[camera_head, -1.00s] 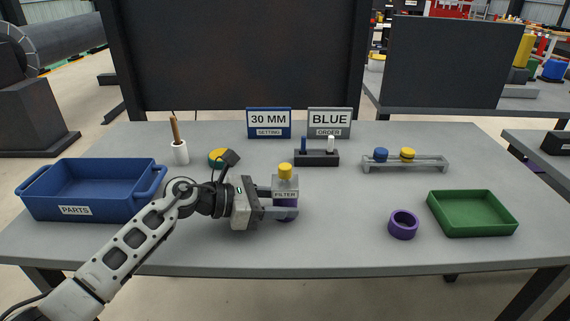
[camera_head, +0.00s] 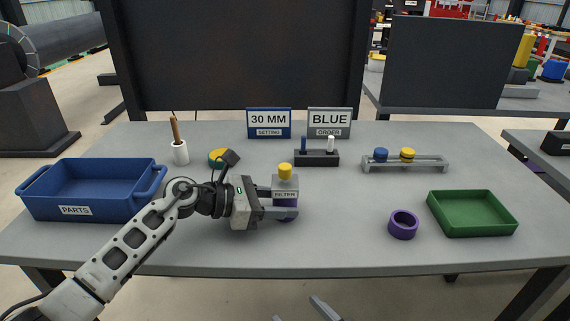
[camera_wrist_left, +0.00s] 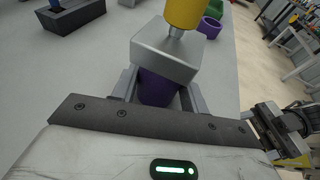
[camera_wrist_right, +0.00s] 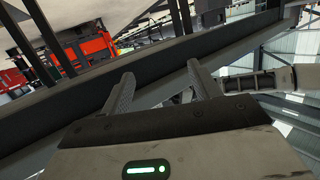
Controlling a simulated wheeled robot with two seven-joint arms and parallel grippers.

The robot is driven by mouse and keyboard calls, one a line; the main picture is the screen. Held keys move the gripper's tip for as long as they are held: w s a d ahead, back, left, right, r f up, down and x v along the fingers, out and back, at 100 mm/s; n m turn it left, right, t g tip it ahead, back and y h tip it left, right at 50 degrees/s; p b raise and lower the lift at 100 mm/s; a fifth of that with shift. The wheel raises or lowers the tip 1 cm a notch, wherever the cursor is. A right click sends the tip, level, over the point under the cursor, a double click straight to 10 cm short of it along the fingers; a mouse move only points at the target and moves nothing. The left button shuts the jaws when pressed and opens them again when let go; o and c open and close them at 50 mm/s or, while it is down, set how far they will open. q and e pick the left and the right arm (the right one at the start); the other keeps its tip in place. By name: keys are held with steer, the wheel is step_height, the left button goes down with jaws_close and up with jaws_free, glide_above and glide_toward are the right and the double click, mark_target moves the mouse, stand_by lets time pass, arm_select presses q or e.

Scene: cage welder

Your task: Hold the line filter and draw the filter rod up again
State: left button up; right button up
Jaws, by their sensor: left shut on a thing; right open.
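The line filter (camera_head: 285,188) stands upright on the table, with a grey labelled block, a purple lower body and a yellow knob (camera_head: 285,170) on top. My left gripper (camera_head: 287,211) is shut on its purple body (camera_wrist_left: 158,88) from the left. In the left wrist view, a short bright rod (camera_wrist_left: 177,33) shows between the yellow knob and the grey block (camera_wrist_left: 165,50). My right gripper (camera_head: 305,314) shows only its fingertips at the bottom edge of the head view, in front of the table. It is open and empty in the right wrist view (camera_wrist_right: 160,85).
A blue PARTS bin (camera_head: 95,190) stands left, a green tray (camera_head: 472,214) and a purple ring (camera_head: 403,224) right. Behind are a rack (camera_head: 405,163) with blue and yellow caps, a dark block (camera_head: 317,158) with two pegs, and signs reading 30 MM (camera_head: 269,122) and BLUE (camera_head: 330,122).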

steer(key=s+a+r+n+g+y, duration=0.1)
steer(key=a+r+n+g+y, duration=0.25)
steer(key=a, duration=0.75)
steer(key=a+r+n+g+y, duration=0.2)
steer(key=r+n+y, duration=0.35)
steer(key=r, duration=0.35)
steer(key=a+r+n+g+y, duration=0.25)
steer(key=r+n+y, duration=0.25)
steer(key=r+n, duration=0.25)
steer(key=n+g+h, duration=0.2)
steer(key=n+h, duration=1.2)
steer(key=h, duration=0.9)
glide_toward(285, 167)
steer(key=f, duration=0.1)
steer(key=x, duration=1)
steer(key=shift+w+f, duration=0.15)
steer(key=shift+w, duration=0.1)
